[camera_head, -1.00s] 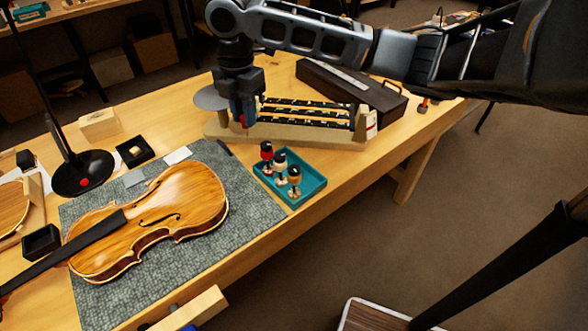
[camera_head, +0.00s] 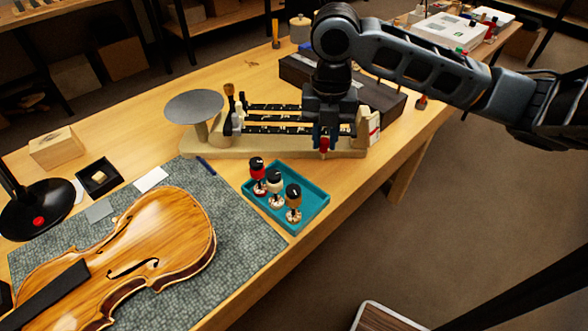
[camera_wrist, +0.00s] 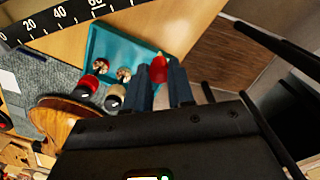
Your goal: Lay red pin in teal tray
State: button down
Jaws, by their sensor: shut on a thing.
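The red pin (camera_head: 324,145) is between the fingers of my gripper (camera_head: 324,138), which is shut on it. In the head view they are in front of the balance's right end, up and right of the teal tray; the pin's lower end shows below the fingertips. In the wrist view the red pin (camera_wrist: 158,70) sticks out beyond the fingers (camera_wrist: 162,82) and overlaps the tray's edge in the picture. The teal tray (camera_head: 313,197) lies on the bench and also shows in the wrist view (camera_wrist: 112,38). Its right part looks bare.
A balance (camera_head: 200,140) stands behind. A violin (camera_head: 140,255) lies on a grey mat (camera_head: 250,250) at left. The bench edge is close to the tray's right.

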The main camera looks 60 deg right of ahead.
jog(key=shift+w+a+f+p, duration=0.25)
jog(key=shift+w+a+f, duration=0.55)
jog(key=shift+f, duration=0.5)
jog(key=shift+w+a+f+p, duration=0.3)
jog(key=shift+w+a+f, duration=0.45)
jog(key=shift+f, duration=0.6)
jog(key=shift+w+a+f+p, duration=0.25)
jog(key=shift+w+a+f, duration=0.5)
jog(key=shift+f, duration=0.55)
jog(key=shift+s+a, duration=0.1)
jog(key=shift+f, duration=0.15)
jog(key=c, duration=1)
grip_release()
jog(key=shift+o, duration=0.2)
notch_tip(320, 180, up, 12)
jog(key=shift+r, duration=0.2)
